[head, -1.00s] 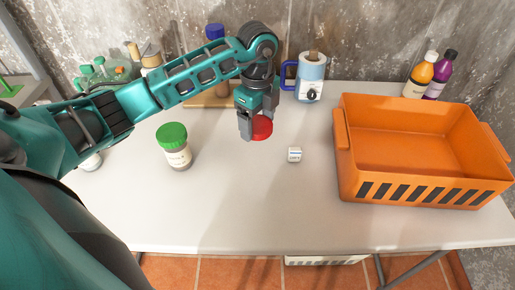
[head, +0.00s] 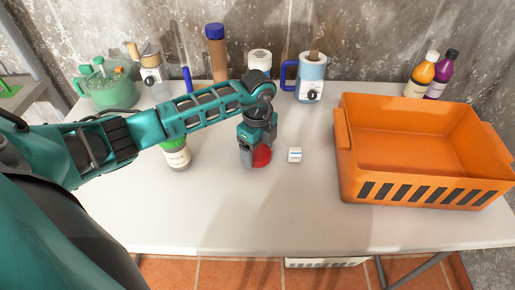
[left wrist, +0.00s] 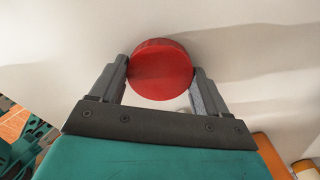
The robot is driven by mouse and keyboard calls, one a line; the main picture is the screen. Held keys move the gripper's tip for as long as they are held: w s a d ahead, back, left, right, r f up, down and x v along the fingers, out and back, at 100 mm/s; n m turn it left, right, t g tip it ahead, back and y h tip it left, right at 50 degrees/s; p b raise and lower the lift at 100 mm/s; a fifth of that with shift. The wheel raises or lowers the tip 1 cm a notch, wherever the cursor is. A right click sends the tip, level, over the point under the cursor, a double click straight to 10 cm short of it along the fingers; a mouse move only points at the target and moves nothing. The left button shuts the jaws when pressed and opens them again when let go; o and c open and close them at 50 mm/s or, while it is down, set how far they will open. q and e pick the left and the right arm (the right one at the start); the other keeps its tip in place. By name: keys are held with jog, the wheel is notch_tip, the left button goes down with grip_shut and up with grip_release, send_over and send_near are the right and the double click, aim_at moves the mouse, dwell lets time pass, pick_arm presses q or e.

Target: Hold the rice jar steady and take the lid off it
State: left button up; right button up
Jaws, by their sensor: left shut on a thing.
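My left gripper (head: 253,160) is shut on a red round lid (head: 262,155), held over the middle of the table. In the left wrist view the red lid (left wrist: 161,70) sits between the two fingers; I see no jar body clearly below it. A jar with a green lid (head: 174,141) and pale labelled body (head: 178,159) stands upright to the left, apart from the gripper. My left arm partly covers its lid. I cannot tell which of these is the rice jar's. My right gripper is not in view.
A small white labelled block (head: 294,155) lies just right of my left gripper. A large orange crate (head: 425,188) fills the right side. The front table is clear.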

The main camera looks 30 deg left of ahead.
aim_at(258, 152)
pick_arm(q)
jog(key=shift+f, duration=0.2)
jog(key=o, duration=1.1)
jog(key=shift+r, duration=0.1)
jog(key=shift+o, duration=0.2)
notch_tip(258, 152, up, 12)
jog(key=p, duration=0.1)
jog(key=shift+r, duration=0.15)
jog(key=shift+s, duration=0.1)
